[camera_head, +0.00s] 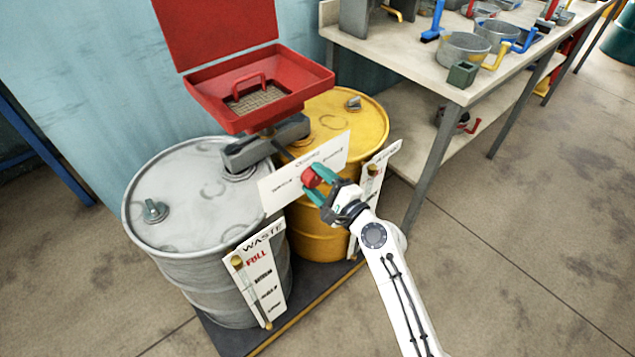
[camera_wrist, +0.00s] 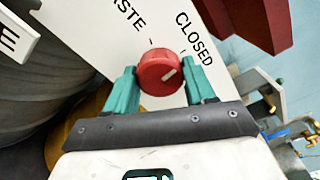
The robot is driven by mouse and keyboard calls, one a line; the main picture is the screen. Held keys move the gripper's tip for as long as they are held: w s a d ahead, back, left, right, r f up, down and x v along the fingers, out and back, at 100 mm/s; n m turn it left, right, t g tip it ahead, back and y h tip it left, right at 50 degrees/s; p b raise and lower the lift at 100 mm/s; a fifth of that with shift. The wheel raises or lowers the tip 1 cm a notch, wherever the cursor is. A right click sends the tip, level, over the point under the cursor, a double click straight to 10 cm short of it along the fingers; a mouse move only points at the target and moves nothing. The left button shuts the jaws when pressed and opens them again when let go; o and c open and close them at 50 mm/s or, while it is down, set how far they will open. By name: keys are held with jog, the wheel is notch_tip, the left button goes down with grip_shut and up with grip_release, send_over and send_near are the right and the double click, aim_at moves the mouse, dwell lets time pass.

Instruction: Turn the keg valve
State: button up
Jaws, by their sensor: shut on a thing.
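The keg valve is a round red knob (camera_head: 309,177) on a white label plate (camera_head: 277,188) in front of the two drums. In the wrist view the knob (camera_wrist: 160,71) sits between the green fingers of my gripper (camera_wrist: 161,82). A pale pointer mark on its face lies toward the upper right, on the side of the word CLOSED. Part of the word WASTE shows at the upper left of the plate. My gripper (camera_head: 325,184) is shut on the knob in the head view, with the fingers on either side of it.
A grey drum (camera_head: 180,215) marked WASTE and FULL stands left of a yellow drum (camera_head: 372,118). A red open funnel box (camera_head: 315,80) sits above them. A workbench (camera_head: 400,55) with pans and tools is at the upper right. The floor (camera_head: 530,240) at right is clear.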

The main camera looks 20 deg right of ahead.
jog(key=n+b, duration=0.1)
jog(key=n, duration=0.1)
jog(key=n+b, duration=0.3)
jog(key=n, duration=0.2)
jog(key=shift+f+b, duration=0.3)
jog(key=shift+b, duration=0.05)
jog(key=n+b, duration=0.3)
jog(key=n, duration=0.2)
jog(key=shift+r+b, duration=0.15)
jog(key=shift+b, duration=0.25)
jog(key=shift+n, duration=0.4)
jog(key=o, duration=1)
jog(key=shift+r, duration=0.1)
jog(key=shift+o, duration=0.2)
jog(key=v, duration=1)
jog(key=shift+s+d, duration=0.15)
jog(key=shift+s, duration=0.25)
